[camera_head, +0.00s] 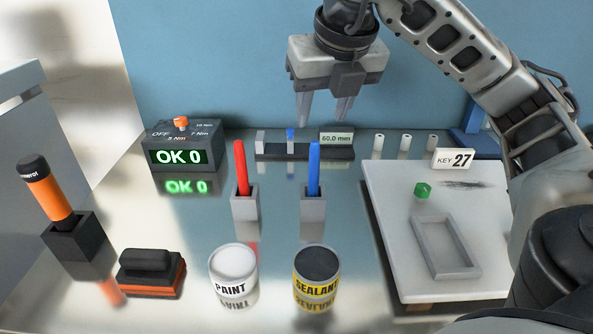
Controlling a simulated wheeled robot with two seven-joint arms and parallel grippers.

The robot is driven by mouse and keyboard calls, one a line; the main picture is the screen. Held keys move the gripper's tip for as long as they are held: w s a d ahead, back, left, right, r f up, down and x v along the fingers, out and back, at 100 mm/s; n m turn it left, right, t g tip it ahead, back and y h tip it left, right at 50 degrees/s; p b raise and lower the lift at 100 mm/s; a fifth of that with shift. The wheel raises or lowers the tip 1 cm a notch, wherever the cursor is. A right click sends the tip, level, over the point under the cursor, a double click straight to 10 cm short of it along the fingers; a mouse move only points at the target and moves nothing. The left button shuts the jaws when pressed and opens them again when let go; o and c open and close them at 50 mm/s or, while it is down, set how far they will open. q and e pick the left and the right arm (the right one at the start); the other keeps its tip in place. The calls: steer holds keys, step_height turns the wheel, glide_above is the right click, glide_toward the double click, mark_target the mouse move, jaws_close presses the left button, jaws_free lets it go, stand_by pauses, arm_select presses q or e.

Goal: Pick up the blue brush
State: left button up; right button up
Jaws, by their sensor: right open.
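The blue brush (314,168) stands upright in a grey square holder (313,205) near the middle of the table. Only its blue upper part shows; its lower end is hidden in the holder. My right gripper (324,118) is open and empty, pointing down, above and behind the blue brush in the picture. It appears apart from the brush. My left gripper is not in view.
A red brush (240,167) stands in a similar holder to the left. Paint (233,276) and sealant (316,280) cans stand in front. A gauge (305,152) lies behind. A white board (395,262) is right; an orange-handled tool (48,193) is left.

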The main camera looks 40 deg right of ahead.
mark_target(313, 161)
steer(key=b+x, duration=0.1)
steer(key=x, duration=0.1)
steer(key=b+x, duration=0.1)
steer(key=x, duration=0.2)
steer(key=b+x, duration=0.1)
steer(key=x, duration=0.1)
steer(key=shift+s+f, duration=0.3)
steer(key=shift+w+d+x, duration=0.15)
steer(key=shift+d+x, duration=0.05)
steer(key=shift+x, duration=1.45)
steer(key=shift+w+d+x, duration=0.15)
steer(key=shift+d+x, duration=0.05)
steer(key=shift+x, duration=1.45)
steer(key=shift+r, duration=0.25)
jaws_close()
